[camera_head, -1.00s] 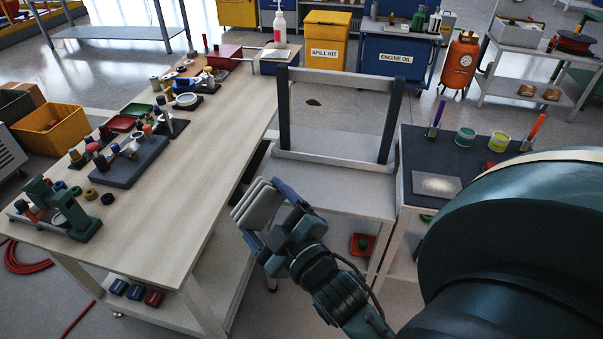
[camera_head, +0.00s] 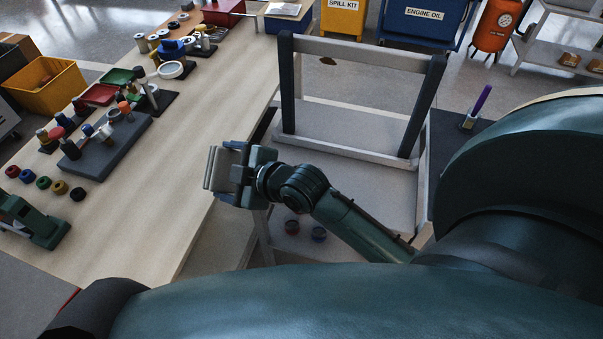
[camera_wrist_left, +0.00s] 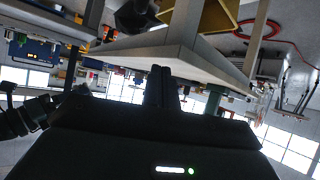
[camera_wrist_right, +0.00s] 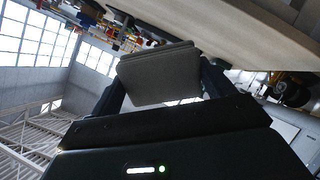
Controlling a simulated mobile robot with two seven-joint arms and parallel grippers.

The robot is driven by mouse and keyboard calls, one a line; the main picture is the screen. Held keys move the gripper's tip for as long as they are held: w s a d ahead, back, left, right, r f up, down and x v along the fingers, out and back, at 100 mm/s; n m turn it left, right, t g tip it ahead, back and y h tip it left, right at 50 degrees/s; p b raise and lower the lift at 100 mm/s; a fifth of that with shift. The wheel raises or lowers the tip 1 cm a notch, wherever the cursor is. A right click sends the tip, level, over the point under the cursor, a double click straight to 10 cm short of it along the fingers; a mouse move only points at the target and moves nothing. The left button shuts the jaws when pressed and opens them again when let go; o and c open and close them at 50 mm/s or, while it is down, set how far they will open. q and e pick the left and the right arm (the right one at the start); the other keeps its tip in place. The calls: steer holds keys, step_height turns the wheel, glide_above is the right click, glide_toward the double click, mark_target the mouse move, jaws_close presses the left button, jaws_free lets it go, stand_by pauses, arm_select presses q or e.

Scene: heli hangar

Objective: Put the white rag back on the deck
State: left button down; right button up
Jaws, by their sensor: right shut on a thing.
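The white rag (camera_head: 216,170) looks like a folded, pale grey pad. My right gripper (camera_head: 236,173) is shut on it and holds it above the right edge of the wooden bench. The rag also fills the space between the fingers in the right wrist view (camera_wrist_right: 158,75). A low pale deck (camera_head: 372,192) with an upright frame at its far end stands right of the bench; my right arm crosses over it. My left gripper (camera_wrist_left: 163,88) shows in the left wrist view with its fingers together and nothing visible between them.
The wooden bench (camera_head: 185,190) carries a grey block with small parts (camera_head: 105,150), coloured rings and a green tool (camera_head: 30,222) along its left side. Its right side is bare. The frame (camera_head: 360,50) rises behind the deck. A dark-topped table (camera_head: 450,145) stands at right.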

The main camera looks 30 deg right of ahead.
steer(key=w+d+f+n+g+b, duration=0.2)
steer(key=w+d+f+n+g, duration=0.2)
steer(key=f+n+g, duration=0.55)
steer(key=d+r+n+g+h+b, duration=0.25)
steer(key=d+n+h, duration=0.2)
steer(key=d, duration=1.05)
steer(key=shift+m+h, duration=0.4)
steer(key=shift+h, duration=0.05)
steer(key=f, duration=0.4)
steer(key=s+f, duration=0.1)
steer(key=shift+f, duration=0.4)
step_height(320, 180, down, 4)
steer(key=shift+f, duration=0.1)
steer(key=o, duration=0.8)
steer(key=shift+c, duration=0.2)
arm_select(q)
steer(key=shift+w+d+f+t+h, duration=0.15)
steer(key=shift+d+f, duration=0.15)
steer(key=shift+f, duration=0.2)
steer(key=shift+w+d+f+t+h, duration=0.15)
steer(key=shift+d+f, duration=0.15)
steer(key=shift+f, duration=0.15)
arm_select(e)
steer(key=shift+o, duration=0.3)
arm_select(q)
steer(key=shift+s, duration=0.1)
